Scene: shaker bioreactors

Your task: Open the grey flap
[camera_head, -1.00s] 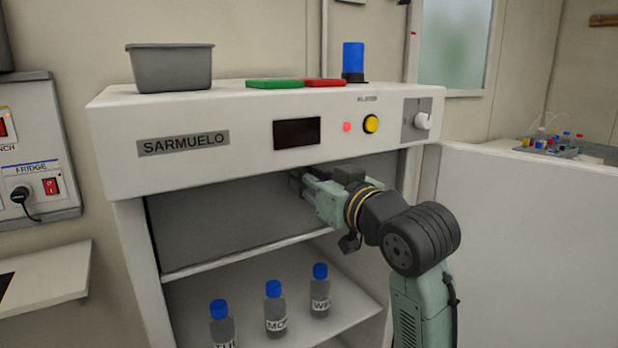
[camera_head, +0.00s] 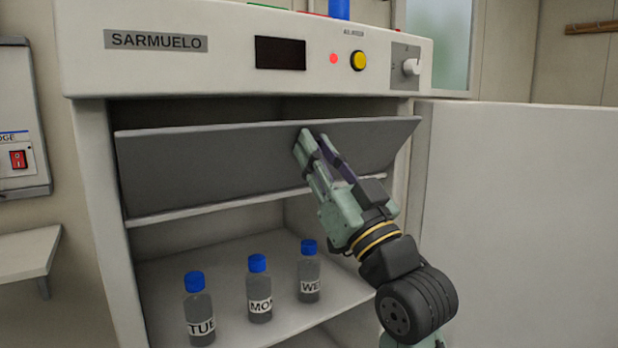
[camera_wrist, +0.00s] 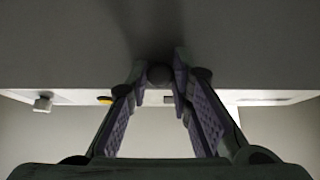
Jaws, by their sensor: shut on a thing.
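The grey flap (camera_head: 220,165) is the wide panel in the upper bay of the white cabinet. It is tilted, with its top edge leaning outward and a dark gap above it. My gripper (camera_head: 313,142) is at the flap's face, right of its middle and near the top edge. In the wrist view my gripper (camera_wrist: 160,70) has its fingertips closed around a small dark round knob (camera_wrist: 160,76) on the flap (camera_wrist: 240,45). In the head view the knob is hidden by the fingers.
The cabinet front (camera_head: 230,70) with a yellow button (camera_head: 358,61) and a white dial (camera_head: 411,67) is just above the flap. Bottles with blue caps (camera_head: 259,290) stand on the shelf below. A white panel (camera_head: 510,200) is on the right.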

